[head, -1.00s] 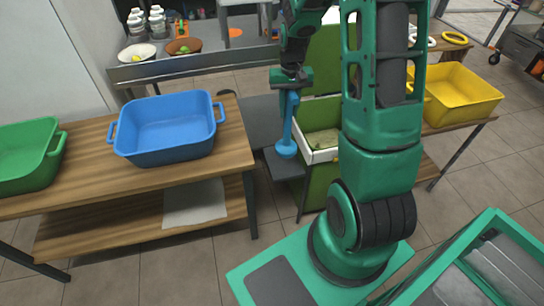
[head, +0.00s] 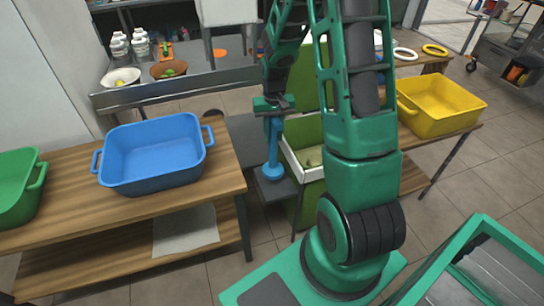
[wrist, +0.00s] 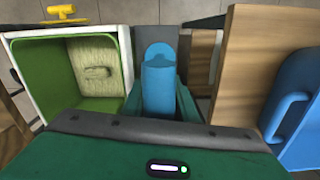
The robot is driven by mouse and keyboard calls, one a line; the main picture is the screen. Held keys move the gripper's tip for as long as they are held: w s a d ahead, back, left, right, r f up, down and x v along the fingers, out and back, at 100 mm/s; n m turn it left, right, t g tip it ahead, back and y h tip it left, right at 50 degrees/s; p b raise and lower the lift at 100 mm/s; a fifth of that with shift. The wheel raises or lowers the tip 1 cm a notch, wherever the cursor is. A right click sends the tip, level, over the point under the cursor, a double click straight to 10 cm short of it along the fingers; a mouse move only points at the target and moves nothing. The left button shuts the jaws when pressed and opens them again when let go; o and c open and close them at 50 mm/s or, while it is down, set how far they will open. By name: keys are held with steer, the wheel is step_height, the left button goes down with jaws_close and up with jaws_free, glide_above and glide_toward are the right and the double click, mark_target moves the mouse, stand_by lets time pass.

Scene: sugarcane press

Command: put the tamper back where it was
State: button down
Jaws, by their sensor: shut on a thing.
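The blue tamper (head: 273,152) hangs upright, round foot down, with its handle's upper end in my gripper (head: 273,112). My gripper is shut on it. The foot appears over the small dark grey side shelf (head: 283,190) on the green press (head: 310,185); I cannot tell whether it touches. In the wrist view the tamper (wrist: 158,88) points away from the camera between my fingers, over a grey surface.
The press's white-rimmed green box (wrist: 122,62) is beside the tamper, with a pale block (wrist: 97,73) inside. A wooden table (head: 225,175) with a blue tub (head: 155,165) stands left. A yellow tub (head: 440,110) is at the right.

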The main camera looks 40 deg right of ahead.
mark_target(274, 120)
steer(key=shift+f, duration=3.05)
steer(key=c, duration=1.4)
jaws_free()
step_height(274, 120, up, 12)
steer(key=s+r, duration=1)
steer(key=s, duration=0.2)
steer(key=s+a+r, duration=0.1)
steer(key=s+r, duration=0.1)
steer(key=s, duration=0.6)
steer(key=s+a+r+m, duration=0.1)
steer(key=s+a+r, duration=0.1)
steer(key=s, duration=0.6)
steer(key=shift+s, duration=0.3)
